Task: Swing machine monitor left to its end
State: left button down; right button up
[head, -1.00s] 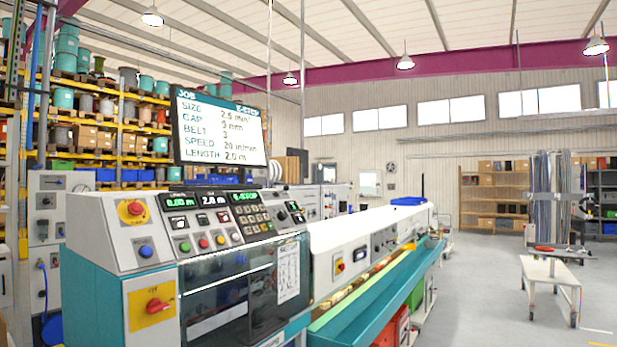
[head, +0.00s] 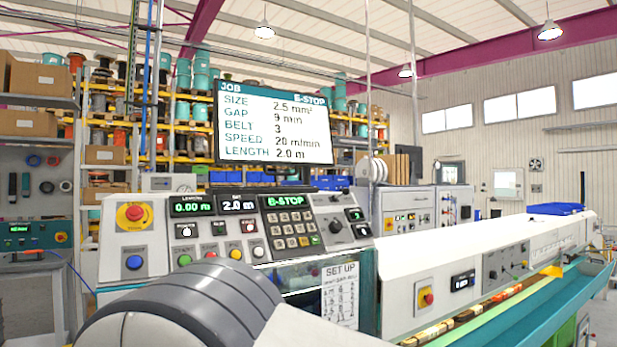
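The machine monitor (head: 274,124) stands above the control panel in the middle of the head view. Its lit screen shows SIZE, GAP, BELT, SPEED and LENGTH lines and an E-STOP sign. Its face is turned roughly toward me, slightly angled. A thick grey and white rounded part, apparently my own arm, fills the bottom left foreground. Neither gripper shows, and nothing is seen touching the monitor.
The control panel (head: 235,228) with buttons and a red emergency stop knob lies below the monitor. A long white machine housing (head: 450,263) runs to the right. Stocked shelves stand behind and at the left. A pole (head: 369,60) rises right of the monitor.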

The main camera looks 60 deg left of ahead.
aim_at(255, 125)
jog(key=u, duration=0.3)
jog(key=i, duration=0.9)
jog(key=u, duration=1.3)
jog(key=i, duration=0.7)
jog(key=u, duration=0.8)
